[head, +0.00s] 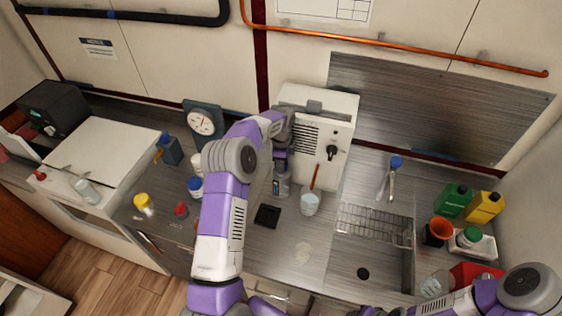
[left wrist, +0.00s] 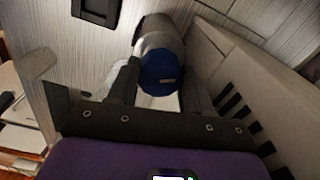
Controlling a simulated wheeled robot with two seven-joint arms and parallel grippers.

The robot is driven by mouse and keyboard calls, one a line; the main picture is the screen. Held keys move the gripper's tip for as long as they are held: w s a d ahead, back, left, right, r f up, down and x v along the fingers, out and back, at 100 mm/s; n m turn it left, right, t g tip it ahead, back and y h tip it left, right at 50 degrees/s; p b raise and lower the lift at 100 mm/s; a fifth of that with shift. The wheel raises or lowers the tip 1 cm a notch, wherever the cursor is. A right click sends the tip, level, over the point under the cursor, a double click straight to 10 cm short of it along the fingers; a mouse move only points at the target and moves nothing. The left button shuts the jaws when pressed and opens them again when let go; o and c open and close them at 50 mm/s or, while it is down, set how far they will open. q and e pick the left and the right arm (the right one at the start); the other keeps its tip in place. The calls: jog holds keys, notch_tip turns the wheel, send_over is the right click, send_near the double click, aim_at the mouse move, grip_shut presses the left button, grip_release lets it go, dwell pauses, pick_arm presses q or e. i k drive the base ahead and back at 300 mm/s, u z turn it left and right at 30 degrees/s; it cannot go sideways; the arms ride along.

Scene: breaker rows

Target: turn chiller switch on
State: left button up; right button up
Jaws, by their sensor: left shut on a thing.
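The chiller appears to be the white box (head: 310,113) with dark vent slots, standing against the back wall. A black knob switch (head: 332,152) is on its front, right of the vents. The knob's on or off setting cannot be read. My left gripper (head: 281,160) is left of the knob, close to the box's left front side. It is shut on a grey bottle-like thing (head: 282,183) with a blue part; a blue round end (left wrist: 161,74) shows between the fingers in the left wrist view. My right arm is at the bottom right edge; its jaws cannot be made out.
A beaker (head: 310,204) with a brown stick stands just below the box. A black square (head: 267,215) lies on the counter. A sink with a rack (head: 375,224) is at right, with green (head: 453,201) and yellow (head: 485,207) containers beyond. A dial scale (head: 203,122) stands at left.

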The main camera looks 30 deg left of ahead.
aim_at(331, 150)
jog(key=k, duration=1)
